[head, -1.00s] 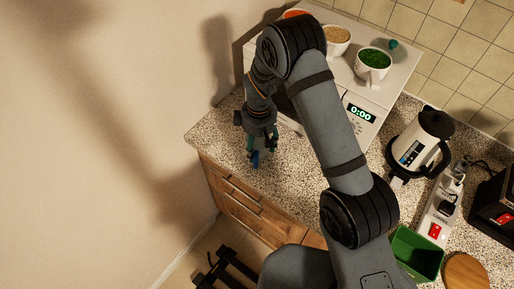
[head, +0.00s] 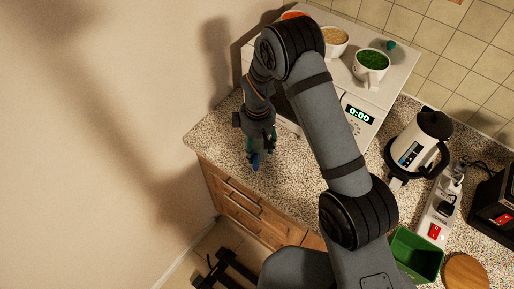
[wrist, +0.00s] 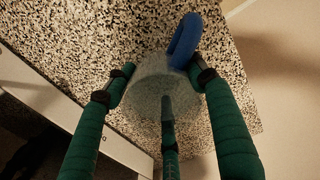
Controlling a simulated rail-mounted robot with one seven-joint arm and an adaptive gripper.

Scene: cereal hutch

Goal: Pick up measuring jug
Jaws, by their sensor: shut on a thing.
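The measuring jug (wrist: 160,88) is a clear, pale vessel with a blue handle (wrist: 184,41) in the wrist view. It is over the speckled worktop; I cannot tell whether its base touches it. My gripper (wrist: 163,80) has green-wrapped fingers on both sides of the jug and one at the near side, shut on it. In the head view my gripper (head: 260,142) is at the left end of the counter, pointing down. There only a bit of the blue handle (head: 256,161) shows below the fingers; the jug's body is mostly hidden.
A white microwave (head: 362,118) stands just right of my gripper, with bowls and a cup of green food (head: 372,66) on top. A kettle (head: 418,142), a power strip (head: 438,215) and a green bin (head: 415,253) are farther right. Bare worktop (head: 215,137) lies left of my gripper.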

